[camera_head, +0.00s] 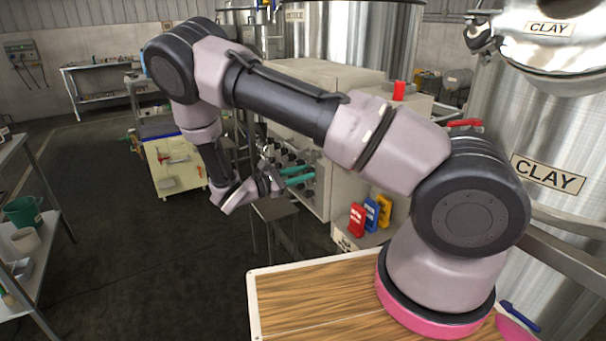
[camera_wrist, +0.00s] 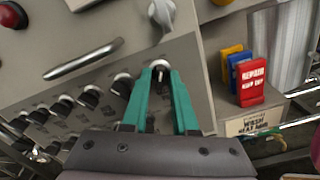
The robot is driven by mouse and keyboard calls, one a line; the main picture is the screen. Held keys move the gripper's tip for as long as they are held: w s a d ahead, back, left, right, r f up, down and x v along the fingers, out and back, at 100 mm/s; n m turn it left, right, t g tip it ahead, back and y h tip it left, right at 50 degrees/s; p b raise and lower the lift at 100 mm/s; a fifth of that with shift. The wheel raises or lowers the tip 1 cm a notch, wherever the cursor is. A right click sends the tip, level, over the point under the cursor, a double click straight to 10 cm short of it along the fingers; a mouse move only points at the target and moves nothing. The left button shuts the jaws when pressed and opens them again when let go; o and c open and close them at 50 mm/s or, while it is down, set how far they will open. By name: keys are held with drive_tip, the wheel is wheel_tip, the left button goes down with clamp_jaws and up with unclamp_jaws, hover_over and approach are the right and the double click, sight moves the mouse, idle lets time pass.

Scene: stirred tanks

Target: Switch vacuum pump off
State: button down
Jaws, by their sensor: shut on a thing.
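My gripper (camera_wrist: 163,78) has two teal fingers, shut on a small rotary switch (camera_wrist: 161,66) on the front of the grey control panel (camera_wrist: 90,62). The switch has a pale grip and a dark base, partly hidden between the fingertips. Its label is not readable, so I cannot tell whether it belongs to the vacuum pump. In the head view my gripper (camera_head: 301,175) reaches from the left to the panel's side, with the fingertips at a row of dark knobs. Several similar black switches (camera_wrist: 122,84) run in a row down to the left.
A larger grey knob (camera_wrist: 161,17), a metal bar handle (camera_wrist: 83,60) and a red button (camera_wrist: 12,14) are close by on the panel. Red, blue and yellow lockout tags (camera_wrist: 250,82) stand on a ledge at the right. A small metal table (camera_head: 273,209) stands below my gripper.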

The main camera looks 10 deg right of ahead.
drive_tip(key=n, duration=1.1)
idle(0.6)
drive_tip(key=c, duration=0.9)
unclamp_jaws()
drive_tip(key=shift+a, duration=0.1)
drive_tip(key=v, duration=1)
drive_tip(key=shift+s+a, duration=0.15)
drive_tip(key=shift+a, duration=0.15)
